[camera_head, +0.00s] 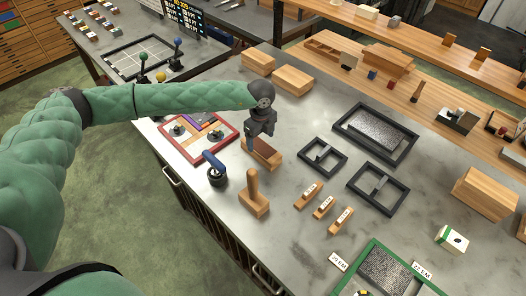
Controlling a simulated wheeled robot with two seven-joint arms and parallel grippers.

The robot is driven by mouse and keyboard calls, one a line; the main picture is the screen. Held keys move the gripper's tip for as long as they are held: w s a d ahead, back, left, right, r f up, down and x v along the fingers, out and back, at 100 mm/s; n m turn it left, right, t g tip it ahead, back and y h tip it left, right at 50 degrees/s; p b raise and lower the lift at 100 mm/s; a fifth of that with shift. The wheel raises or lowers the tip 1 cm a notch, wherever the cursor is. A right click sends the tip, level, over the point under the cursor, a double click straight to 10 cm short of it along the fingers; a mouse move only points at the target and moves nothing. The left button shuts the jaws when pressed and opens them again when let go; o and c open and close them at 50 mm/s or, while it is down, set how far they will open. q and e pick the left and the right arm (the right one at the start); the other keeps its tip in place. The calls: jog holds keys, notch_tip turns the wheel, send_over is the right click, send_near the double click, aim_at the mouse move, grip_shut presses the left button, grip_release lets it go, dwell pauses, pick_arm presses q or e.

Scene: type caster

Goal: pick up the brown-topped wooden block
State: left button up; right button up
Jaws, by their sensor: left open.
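The brown-topped wooden block (266,151) lies on the grey stone-topped table, just right of the red-framed tray. It has a dark brown upper face and light wooden sides. My left gripper (255,142) reaches in from the left and points down right at the block's left end. It is open, and its fingers hide part of that end. I cannot tell whether the fingers touch the block. My right gripper is not in view.
A wooden-handled tool (254,196) and a blue-handled roller (216,172) stand close in front of the block. The red-framed tray (170,139) is to its left. Black metal frames (322,157) lie to the right, and wooden blocks (292,80) behind.

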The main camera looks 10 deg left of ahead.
aim_at(261, 146)
pick_arm(q)
jog(key=shift+f, duration=0.55)
jog(key=f, duration=0.4)
jog(key=shift+s+f, duration=0.1)
jog(key=shift+s, duration=0.1)
jog(key=shift+f, duration=0.15)
jog(key=c, duration=1.3)
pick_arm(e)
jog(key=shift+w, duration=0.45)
